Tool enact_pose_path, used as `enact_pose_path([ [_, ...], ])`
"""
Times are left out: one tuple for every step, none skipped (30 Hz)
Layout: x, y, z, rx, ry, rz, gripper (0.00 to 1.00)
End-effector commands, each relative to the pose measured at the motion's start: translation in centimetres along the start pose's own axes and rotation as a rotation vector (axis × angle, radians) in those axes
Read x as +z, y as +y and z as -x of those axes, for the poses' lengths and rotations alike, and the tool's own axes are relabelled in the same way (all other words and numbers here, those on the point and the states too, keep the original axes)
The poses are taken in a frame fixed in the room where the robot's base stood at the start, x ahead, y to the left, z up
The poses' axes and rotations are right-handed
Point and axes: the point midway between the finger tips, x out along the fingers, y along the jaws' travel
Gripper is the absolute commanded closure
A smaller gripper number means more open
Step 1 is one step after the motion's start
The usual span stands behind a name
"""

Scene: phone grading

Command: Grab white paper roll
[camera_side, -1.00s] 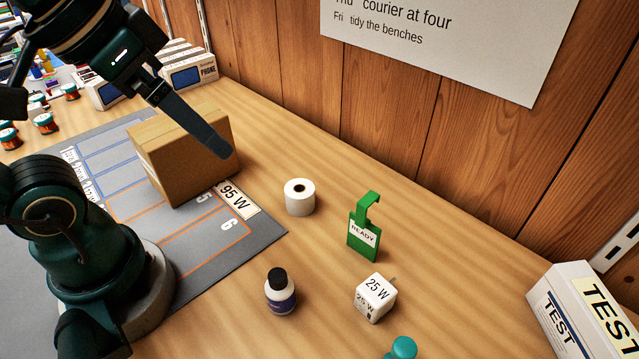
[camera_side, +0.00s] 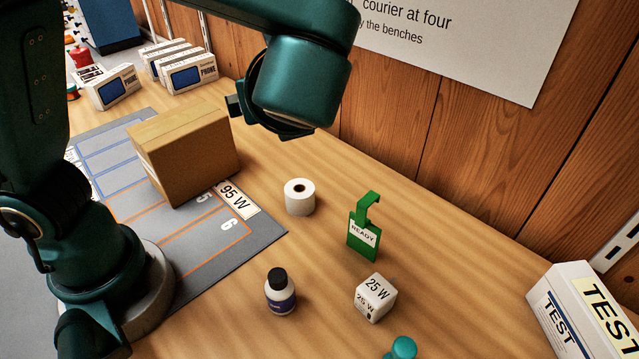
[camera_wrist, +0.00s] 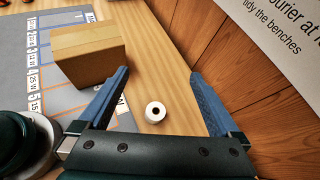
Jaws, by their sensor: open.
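The white paper roll (camera_side: 299,197) stands upright on the wooden bench, its dark core hole facing up, to the right of the grey mat. In the wrist view the roll (camera_wrist: 155,112) shows between my gripper's two blue fingers, nearer the left one. My gripper (camera_wrist: 160,80) is open and empty, with nothing between the fingertips at their level. It looks to be above the bench, and the roll is apart from both fingers.
A cardboard box (camera_side: 185,155) stands on the grey mat (camera_side: 262,238), left of the roll. A green READY tag (camera_side: 362,235), a white 25 W cube (camera_side: 375,298) and a dark bottle (camera_side: 280,292) stand nearby. The wooden wall (camera_side: 480,130) bounds the far side.

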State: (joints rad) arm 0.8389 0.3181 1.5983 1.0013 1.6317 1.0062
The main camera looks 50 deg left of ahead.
Motion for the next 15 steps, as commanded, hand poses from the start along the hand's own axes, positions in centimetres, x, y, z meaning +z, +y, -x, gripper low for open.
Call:
enact_pose_path([
  [-0.3,-0.7,0.4,-0.022,-0.034,-0.053,0.01],
  [-0.4,-1.0,0.6,-0.033,-0.055,-0.083,0.01],
  [-0.6,-1.5,0.9,-0.049,-0.083,-0.122,0.01],
  [-0.7,-1.9,1.2,-0.061,-0.105,-0.150,0.01],
  [-0.9,-2.2,1.4,-0.071,-0.126,-0.178,0.01],
  [-2.0,-1.8,0.5,-0.061,-0.121,-0.176,0.01],
  [-2.8,-1.6,0.0,-0.059,-0.120,-0.174,0.01],
  [-3.5,-1.5,-0.5,-0.059,-0.119,-0.173,0.01],
  [-4.4,-1.4,-1.0,-0.059,-0.119,-0.172,0.01],
  [-5.1,-1.3,-1.4,-0.059,-0.119,-0.170,0.01],
  [-5.8,-1.2,-1.8,-0.059,-0.117,-0.169,0.01],
  [-6.6,-1.1,-2.2,-0.059,-0.118,-0.169,0.01],
  [-7.3,-1.0,-2.6,-0.059,-0.117,-0.168,0.01],
  [-7.9,-0.9,-3.0,-0.058,-0.116,-0.167,0.01],
  [-8.9,-0.8,-3.5,-0.059,-0.116,-0.167,0.01],
])
